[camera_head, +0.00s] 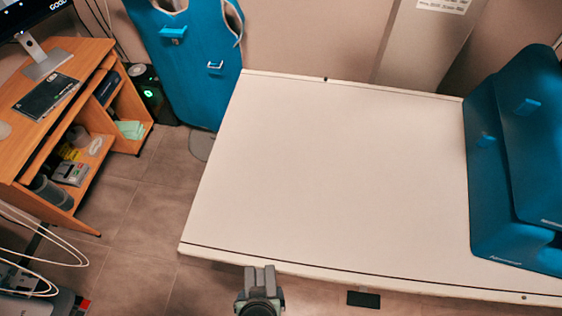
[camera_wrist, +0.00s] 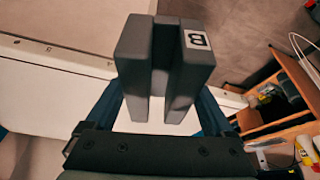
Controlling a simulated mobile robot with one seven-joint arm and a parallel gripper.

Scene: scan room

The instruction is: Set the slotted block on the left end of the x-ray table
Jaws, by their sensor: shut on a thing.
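The slotted block (camera_wrist: 190,55) is dark grey with a slot down its middle and a white label marked B. My gripper (camera_head: 259,297) is shut on it, with one finger on each side in the wrist view. In the head view the block (camera_head: 250,277) shows at the bottom, overlapping the front edge of the x-ray table near its left end. The x-ray table (camera_head: 320,180) has a long white top, and its left end is bare. I cannot tell how high the block is above the tabletop.
Blue lead aprons (camera_head: 515,160) cover the right end of the table. Another blue apron (camera_head: 195,60) hangs behind the left far corner. A wooden desk (camera_head: 75,110) with a monitor stands at the left, with floor between. The middle of the tabletop is clear.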

